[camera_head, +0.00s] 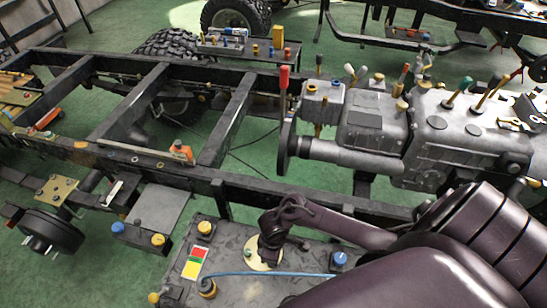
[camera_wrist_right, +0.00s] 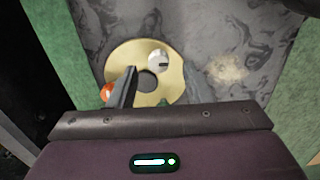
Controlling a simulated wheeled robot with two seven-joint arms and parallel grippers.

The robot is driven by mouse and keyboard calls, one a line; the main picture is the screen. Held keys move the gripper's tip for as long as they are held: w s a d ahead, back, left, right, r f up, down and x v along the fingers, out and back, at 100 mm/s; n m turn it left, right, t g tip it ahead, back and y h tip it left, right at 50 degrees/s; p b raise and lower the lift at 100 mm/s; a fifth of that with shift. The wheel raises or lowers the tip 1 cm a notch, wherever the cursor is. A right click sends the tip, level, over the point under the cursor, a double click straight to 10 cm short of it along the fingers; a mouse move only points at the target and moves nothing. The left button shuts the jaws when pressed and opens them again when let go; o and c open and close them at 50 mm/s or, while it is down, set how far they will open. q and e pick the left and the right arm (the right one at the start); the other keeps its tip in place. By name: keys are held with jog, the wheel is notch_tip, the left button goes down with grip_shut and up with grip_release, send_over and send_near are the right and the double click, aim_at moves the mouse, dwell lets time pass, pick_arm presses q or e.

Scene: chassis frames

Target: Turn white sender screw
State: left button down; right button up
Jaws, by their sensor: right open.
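The white sender screw (camera_wrist_right: 157,60) is a small round white head with a dark slot, in the wrist view. It sits near the far edge of a gold round plate (camera_wrist_right: 172,72), which has a dark round centre. The plate also shows in the head view (camera_head: 264,262), on top of a grey tank (camera_head: 235,240). My right gripper (camera_wrist_right: 160,90) is open over the plate, its fingers just short of the white screw. In the head view the right gripper (camera_head: 270,240) points down at the plate and hides the screw. My left gripper is out of view.
An orange-red screw (camera_wrist_right: 107,91) is at the plate's left edge, beside a finger. A blue hose (camera_head: 275,274), yellow caps (camera_head: 205,229) and a blue cap (camera_head: 340,260) are on the tank. The dark chassis rail (camera_head: 180,175) runs behind it.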

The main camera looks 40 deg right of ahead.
jog(key=shift+w+f, duration=0.1)
jog(key=shift+f, duration=1.3)
grip_shut()
